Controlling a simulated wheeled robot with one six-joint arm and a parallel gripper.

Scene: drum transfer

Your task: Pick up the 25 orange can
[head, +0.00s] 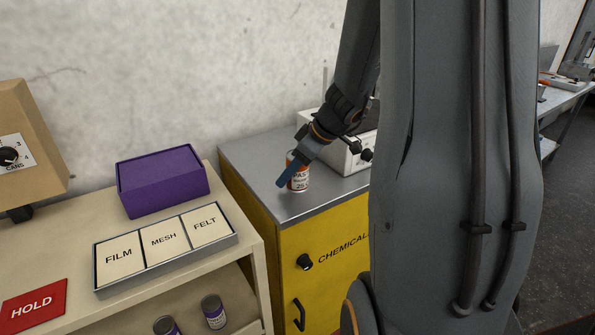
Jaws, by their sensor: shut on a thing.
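The orange can (301,182) is a small can with an orange top band and a white label with dark print, on the grey top of the yellow chemical cabinet (330,230). The number on its label is too small to read surely. My gripper (288,178) reaches down from the upper right and is shut on the can, with a blue finger across its left side. The can looks upright. I cannot tell whether its base touches the cabinet top. The gripper hides part of the can.
A white box-like device (345,155) stands right behind the can. To the left, a beige shelf unit holds a purple box (161,181), a FILM/MESH/FELT tray (165,290) and a red HOLD card (34,305). Purple-banded cans (214,312) sit on its lower shelf.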

